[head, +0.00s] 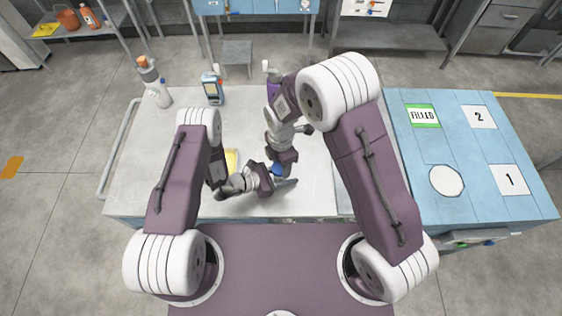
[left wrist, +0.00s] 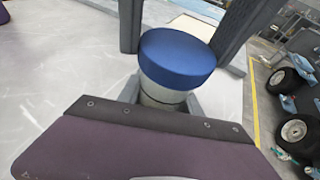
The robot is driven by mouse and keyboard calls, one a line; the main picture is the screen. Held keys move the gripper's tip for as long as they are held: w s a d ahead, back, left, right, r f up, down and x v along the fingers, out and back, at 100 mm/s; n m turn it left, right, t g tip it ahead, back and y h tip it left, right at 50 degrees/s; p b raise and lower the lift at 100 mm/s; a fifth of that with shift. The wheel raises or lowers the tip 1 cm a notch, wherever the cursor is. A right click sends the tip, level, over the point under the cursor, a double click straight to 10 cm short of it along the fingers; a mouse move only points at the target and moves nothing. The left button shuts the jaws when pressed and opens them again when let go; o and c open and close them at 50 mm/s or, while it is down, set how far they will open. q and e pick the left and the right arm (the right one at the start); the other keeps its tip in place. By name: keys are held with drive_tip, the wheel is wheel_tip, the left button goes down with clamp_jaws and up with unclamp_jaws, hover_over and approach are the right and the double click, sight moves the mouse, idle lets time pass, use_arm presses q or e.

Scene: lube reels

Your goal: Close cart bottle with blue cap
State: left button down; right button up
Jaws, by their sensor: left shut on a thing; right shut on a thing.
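The blue cap (left wrist: 178,58) sits on top of the pale bottle (left wrist: 163,97) in the left wrist view, lined up with its neck. I cannot tell whether it is fully tightened. A bit of the cap (head: 276,169) shows in the head view between my two grippers. My left gripper (head: 286,184) comes in from the left, low over the cart, shut around the bottle below the cap. My right gripper (head: 281,169) points down from above, its grey fingers on either side of the cap, shut on it. Most of the bottle is hidden.
A grey-white bottle with an orange top (head: 153,80) and a handheld device (head: 212,89) stand at the back left of the white cart top (head: 130,180). A yellow object (head: 231,160) lies behind my left arm. A blue table (head: 455,165) with marked squares is at right.

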drive_tip(key=shift+f, duration=0.55)
idle(0.4)
drive_tip(key=m, duration=0.6)
drive_tip(key=shift+s, duration=0.1)
drive_tip(key=m, duration=0.4)
drive_tip(key=o, duration=1.4)
drive_tip(key=shift+s+r, duration=0.1)
drive_tip(key=shift+r, duration=2.15)
